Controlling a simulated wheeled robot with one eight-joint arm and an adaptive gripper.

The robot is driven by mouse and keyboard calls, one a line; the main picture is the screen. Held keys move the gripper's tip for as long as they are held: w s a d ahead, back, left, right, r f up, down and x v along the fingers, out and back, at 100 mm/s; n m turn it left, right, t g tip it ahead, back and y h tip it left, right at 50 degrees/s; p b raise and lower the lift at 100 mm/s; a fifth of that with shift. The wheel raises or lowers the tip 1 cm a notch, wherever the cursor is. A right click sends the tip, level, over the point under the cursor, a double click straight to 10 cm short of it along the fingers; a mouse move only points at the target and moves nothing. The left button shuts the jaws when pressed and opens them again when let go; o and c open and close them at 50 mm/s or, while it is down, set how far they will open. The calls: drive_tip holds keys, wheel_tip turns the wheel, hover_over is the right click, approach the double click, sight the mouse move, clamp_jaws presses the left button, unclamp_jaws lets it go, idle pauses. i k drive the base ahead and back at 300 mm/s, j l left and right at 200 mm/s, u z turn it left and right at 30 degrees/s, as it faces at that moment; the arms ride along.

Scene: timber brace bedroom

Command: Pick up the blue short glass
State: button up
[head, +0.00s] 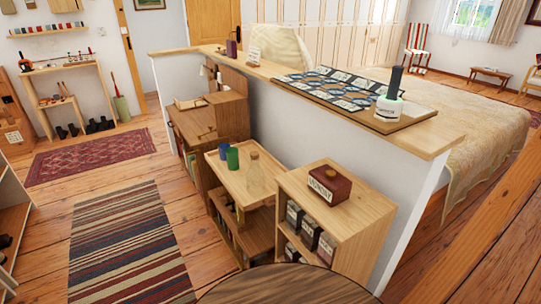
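A small blue cup (223,151), which looks like the blue short glass, stands upright on the light wooden top of a small shelf unit (232,184) near the middle of the head view. A green cup (233,158) stands close beside it, just to the right and slightly nearer. A pale, clear bottle-shaped vessel (254,177) stands further right on the same top. My gripper is not in view, and nothing is seen holding the blue cup.
A cabinet with a dark red box (329,186) stands right of the cups. A half wall (330,120) with a wooden ledge runs behind them. A round wooden top (285,286) fills the bottom edge. Open floor with a striped rug (128,245) lies left.

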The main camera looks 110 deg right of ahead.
sight(222, 147)
drive_tip(key=z, duration=2.1)
drive_tip(key=i+l+z, duration=0.1)
drive_tip(key=z, duration=0.3)
drive_tip(key=i+z, duration=0.15)
drive_tip(key=z, duration=0.25)
drive_tip(key=i+z, duration=0.1)
drive_tip(key=z, duration=0.25)
drive_tip(key=i+z, duration=0.15)
drive_tip(key=z, duration=0.25)
drive_tip(key=i+j+z, duration=0.1)
drive_tip(key=i, duration=0.15)
drive_tip(key=i+j+z, duration=0.15)
drive_tip(key=z, duration=0.2)
drive_tip(key=i+j+z, duration=0.1)
drive_tip(key=j+z, duration=0.2)
